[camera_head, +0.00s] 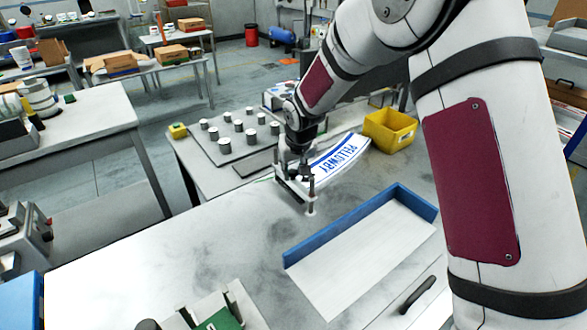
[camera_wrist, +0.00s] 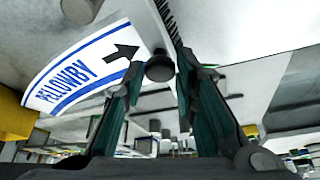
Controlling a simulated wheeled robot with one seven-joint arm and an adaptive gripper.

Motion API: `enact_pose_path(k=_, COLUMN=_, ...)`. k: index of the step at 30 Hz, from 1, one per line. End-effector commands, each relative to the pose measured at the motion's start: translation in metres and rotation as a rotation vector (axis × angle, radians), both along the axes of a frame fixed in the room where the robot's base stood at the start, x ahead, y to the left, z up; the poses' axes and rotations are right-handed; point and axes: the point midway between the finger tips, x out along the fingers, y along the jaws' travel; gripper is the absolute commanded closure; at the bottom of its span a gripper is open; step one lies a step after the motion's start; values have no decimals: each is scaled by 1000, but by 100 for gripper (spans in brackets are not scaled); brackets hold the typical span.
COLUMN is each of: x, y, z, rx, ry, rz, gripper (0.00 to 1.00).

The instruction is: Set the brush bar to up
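The brush bar (camera_wrist: 165,18), a pale bar with a row of dark bristles, crosses the top middle of the wrist view beside the white label. A round black knob (camera_wrist: 160,67) shows at its near end. My gripper (camera_wrist: 160,90) is open, its dark green finger pads on either side below the knob, with nothing clearly held. In the head view my gripper (camera_head: 298,182) is low at the label stack (camera_head: 340,152), which reads PELLOWBY, and it hides most of the bar. I cannot tell whether the bar is up or down.
A blue-edged tray (camera_head: 295,255) lies in front on the table. A yellow bin (camera_head: 390,130) stands behind the labels. A plate with several white cylinders (camera_head: 225,146) is at the back left. A black handle (camera_head: 417,294) is at front right. The table's left middle is clear.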

Motion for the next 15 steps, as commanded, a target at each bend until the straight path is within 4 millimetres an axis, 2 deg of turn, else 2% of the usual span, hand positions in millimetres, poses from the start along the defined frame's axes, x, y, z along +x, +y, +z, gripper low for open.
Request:
enact_pose_path(k=1, x=0, y=0, z=0, rx=0, ry=0, rz=0, gripper=92)
enact_pose_path(k=2, x=0, y=0, z=0, rx=0, ry=0, rz=0, gripper=99)
enact_pose_path(k=3, x=0, y=0, z=0, rx=0, ry=0, rz=0, gripper=100)
enact_pose_path(k=8, x=0, y=0, z=1, rx=0, ry=0, rz=0, gripper=100)
enact_pose_path(k=15, x=0, y=1, z=32, rx=2, ry=-4, rz=0, gripper=100)
